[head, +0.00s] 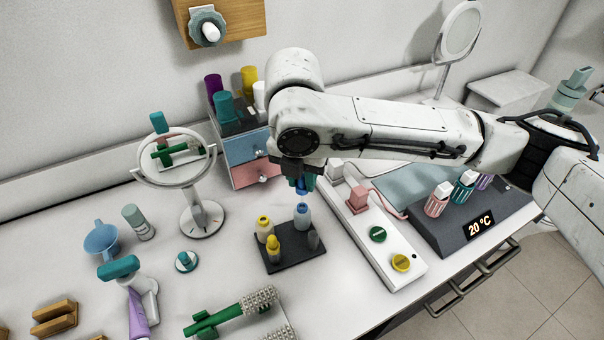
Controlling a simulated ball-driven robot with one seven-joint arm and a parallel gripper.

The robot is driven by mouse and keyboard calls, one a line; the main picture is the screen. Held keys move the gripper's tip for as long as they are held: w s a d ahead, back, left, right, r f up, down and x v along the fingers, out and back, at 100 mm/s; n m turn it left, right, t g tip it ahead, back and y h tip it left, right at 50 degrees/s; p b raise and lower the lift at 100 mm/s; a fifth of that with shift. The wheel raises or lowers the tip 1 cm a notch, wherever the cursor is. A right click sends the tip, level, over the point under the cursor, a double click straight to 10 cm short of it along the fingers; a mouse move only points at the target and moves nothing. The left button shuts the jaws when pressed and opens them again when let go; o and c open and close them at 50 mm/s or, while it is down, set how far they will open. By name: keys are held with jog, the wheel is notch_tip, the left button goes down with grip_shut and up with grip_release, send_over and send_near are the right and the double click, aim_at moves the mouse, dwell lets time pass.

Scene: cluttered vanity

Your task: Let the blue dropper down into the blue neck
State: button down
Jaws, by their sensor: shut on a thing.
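My gripper (301,184) is at the end of the white arm, pointing down above the back of a small dark tray (283,265). It is shut on the blue dropper (302,189), of which only a small blue part shows below the jaws. The bottle with the blue neck (302,213) stands upright at the back right of the tray, almost straight below the dropper. A small gap seems to lie between dropper and neck. The dropper's tip is too small to make out, so I cannot tell whether it is in the opening.
On the same tray stand a yellow-necked bottle (264,229), a yellow-topped bottle (273,250) and a grey piece (313,240). A white power strip (385,252) lies to the right. A drawer box (247,148) stands behind, and a round mirror (203,218) to the left.

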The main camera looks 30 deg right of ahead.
jog(key=shift+f+b, duration=1.15)
jog(key=shift+f, duration=1.35)
dwell(1.3)
jog(key=c, duration=0.8)
grip_release()
jog(key=r, duration=0.7)
jog(key=s+a+r, duration=0.1)
jog(key=r, duration=0.2)
jog(key=shift+r, duration=0.35)
